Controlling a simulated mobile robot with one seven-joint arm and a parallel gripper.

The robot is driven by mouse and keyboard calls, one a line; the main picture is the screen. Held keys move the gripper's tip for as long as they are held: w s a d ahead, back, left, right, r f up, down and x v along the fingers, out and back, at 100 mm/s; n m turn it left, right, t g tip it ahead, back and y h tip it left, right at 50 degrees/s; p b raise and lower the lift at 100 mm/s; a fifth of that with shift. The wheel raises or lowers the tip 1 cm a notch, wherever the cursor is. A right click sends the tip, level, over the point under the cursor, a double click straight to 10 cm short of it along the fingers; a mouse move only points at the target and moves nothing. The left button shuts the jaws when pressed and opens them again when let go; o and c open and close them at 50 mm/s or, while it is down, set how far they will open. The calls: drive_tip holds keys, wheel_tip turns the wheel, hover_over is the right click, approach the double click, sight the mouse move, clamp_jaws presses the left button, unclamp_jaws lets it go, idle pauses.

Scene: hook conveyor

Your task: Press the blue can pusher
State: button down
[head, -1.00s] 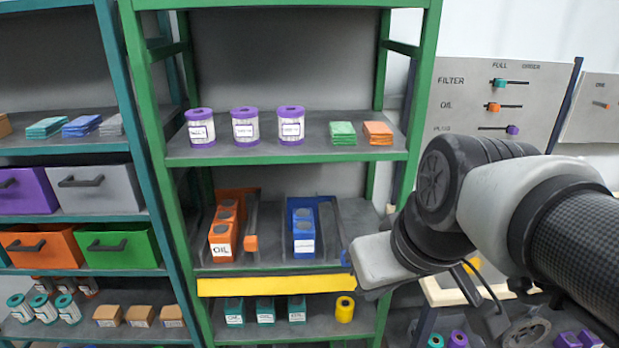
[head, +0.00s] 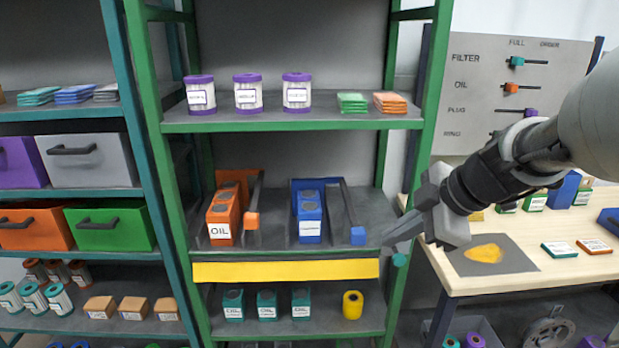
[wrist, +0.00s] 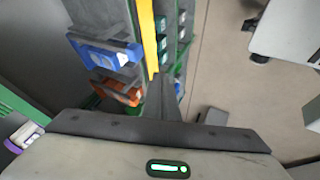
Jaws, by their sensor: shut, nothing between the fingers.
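The blue can pusher (head: 358,235) is a blue block at the front end of a dark bar, on the middle shelf of the green rack. It stands just right of the blue cans (head: 310,228), which sit in a blue-backed lane. My gripper (head: 390,243) is shut and empty, its tips a little right of the blue pusher and apart from it as far as the head view shows. In the wrist view the shut fingers (wrist: 168,95) point toward the rack, with the blue lane (wrist: 103,54) to their upper left. I cannot single out the pusher block there.
An orange pusher (head: 252,220) and orange oil cans (head: 220,230) stand left of the blue lane. A yellow strip (head: 286,271) runs along the shelf front. The green rack post (head: 420,150) rises close to my gripper. A wooden worktable (head: 520,278) stands at the right.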

drive_tip(key=shift+d, duration=0.6)
drive_tip(key=w+a+f+p, duration=0.1)
drive_tip(key=w+a+f, duration=0.2)
drive_tip(key=w+f, duration=0.5)
drive_tip(key=shift+w+a, duration=0.35)
drive_tip(key=shift+a, duration=0.05)
